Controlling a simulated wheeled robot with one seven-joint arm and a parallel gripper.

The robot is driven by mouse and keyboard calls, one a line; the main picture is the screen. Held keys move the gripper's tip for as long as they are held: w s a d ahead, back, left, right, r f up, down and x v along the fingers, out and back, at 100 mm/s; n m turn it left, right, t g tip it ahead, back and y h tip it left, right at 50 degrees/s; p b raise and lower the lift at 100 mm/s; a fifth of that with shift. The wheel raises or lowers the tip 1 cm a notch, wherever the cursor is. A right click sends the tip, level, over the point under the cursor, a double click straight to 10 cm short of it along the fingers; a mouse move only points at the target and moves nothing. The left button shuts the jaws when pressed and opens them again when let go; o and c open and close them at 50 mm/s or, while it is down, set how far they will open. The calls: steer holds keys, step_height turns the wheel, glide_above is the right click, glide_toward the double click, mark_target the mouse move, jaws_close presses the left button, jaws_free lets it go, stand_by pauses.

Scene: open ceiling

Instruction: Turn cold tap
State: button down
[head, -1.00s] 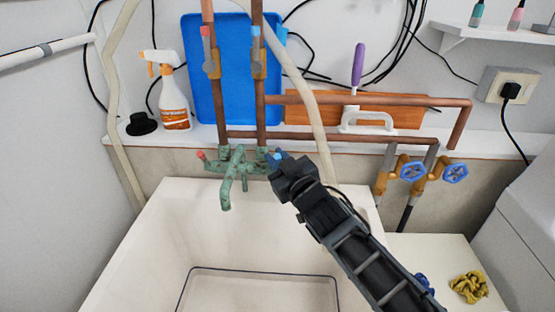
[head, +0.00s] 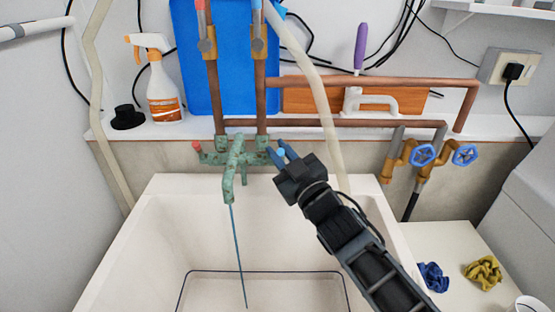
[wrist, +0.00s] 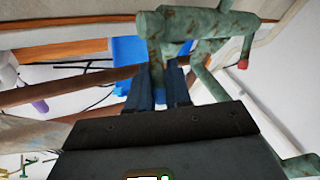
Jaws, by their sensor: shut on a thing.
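The green, worn faucet (head: 233,165) is mounted on the wall above the white sink, its spout hanging down. A thin blue-grey stream of water (head: 238,255) falls from the spout. My gripper (head: 278,152) is at the faucet's right side, shut on the blue-tipped cold tap (head: 281,154). In the wrist view, the cold tap (wrist: 159,95) sits between my two dark fingers (wrist: 158,90), largely hidden by them. The red-tipped hot tap (head: 196,146) is on the faucet's left side and also shows in the wrist view (wrist: 243,64).
The sink (head: 135,225) is below, with a dark-rimmed clear basin (head: 262,272) in it. Copper pipes (head: 261,95) and a pale hose (head: 327,105) run close to the faucet. Blue valve wheels (head: 423,155) are at right. A spray bottle (head: 163,100) stands on the ledge.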

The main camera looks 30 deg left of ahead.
steer(key=shift+s+f+b, duration=0.1)
steer(key=shift+b, duration=0.2)
steer(key=c, duration=1.1)
jaws_free()
steer(key=shift+d, duration=0.1)
steer(key=shift+p+v, duration=2.55)
steer(key=shift+v, duration=1.3)
steer(key=shift+f+y, duration=0.1)
steer(key=shift+y, duration=0.2)
steer(key=shift+c, duration=0.6)
